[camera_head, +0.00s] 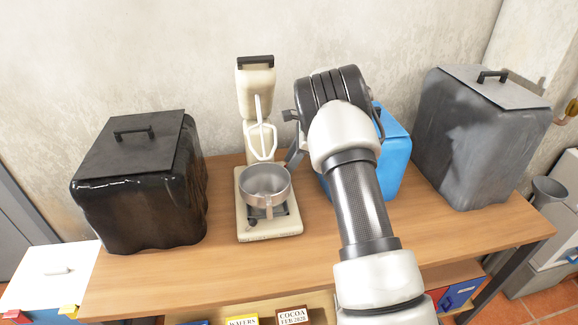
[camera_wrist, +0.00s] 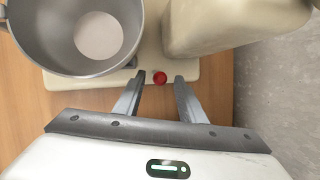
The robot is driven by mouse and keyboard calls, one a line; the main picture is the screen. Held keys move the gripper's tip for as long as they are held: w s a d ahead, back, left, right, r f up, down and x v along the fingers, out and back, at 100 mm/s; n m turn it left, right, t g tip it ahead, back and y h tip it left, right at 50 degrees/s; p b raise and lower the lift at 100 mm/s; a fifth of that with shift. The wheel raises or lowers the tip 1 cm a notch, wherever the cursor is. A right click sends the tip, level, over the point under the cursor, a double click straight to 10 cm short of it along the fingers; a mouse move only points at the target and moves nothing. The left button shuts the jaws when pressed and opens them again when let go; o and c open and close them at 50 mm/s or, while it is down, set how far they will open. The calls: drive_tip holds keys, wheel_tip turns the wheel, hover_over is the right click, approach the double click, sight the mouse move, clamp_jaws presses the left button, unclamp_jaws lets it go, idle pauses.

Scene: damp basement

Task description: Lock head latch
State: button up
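A cream stand mixer (camera_head: 257,80) stands on the wooden table with its head tilted up and a pale beater (camera_head: 261,140) hanging from it. Its metal bowl (camera_head: 264,181) sits on the base; it also fills the upper left of the wrist view (camera_wrist: 60,62). A small round red knob (camera_wrist: 159,78) shows at the edge of the cream base in the wrist view; I take it for the latch. My gripper (camera_wrist: 160,76) is open, its two fingertips on either side of the knob; contact cannot be told. In the head view my gripper (camera_head: 292,155) is beside the mixer's right side, partly hidden by my arm.
A dark lidded bin (camera_head: 140,190) stands left on the table (camera_head: 200,270). A blue container (camera_head: 392,165) is behind my arm, and a grey lidded bin (camera_head: 475,135) stands right. Boxes sit on a shelf below. The table's front left is clear.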

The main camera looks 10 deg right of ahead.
drive_tip(key=shift+w+a+f, duration=0.15)
drive_tip(key=shift+a+f, duration=0.05)
drive_tip(key=shift+f, duration=0.4)
clamp_jaws()
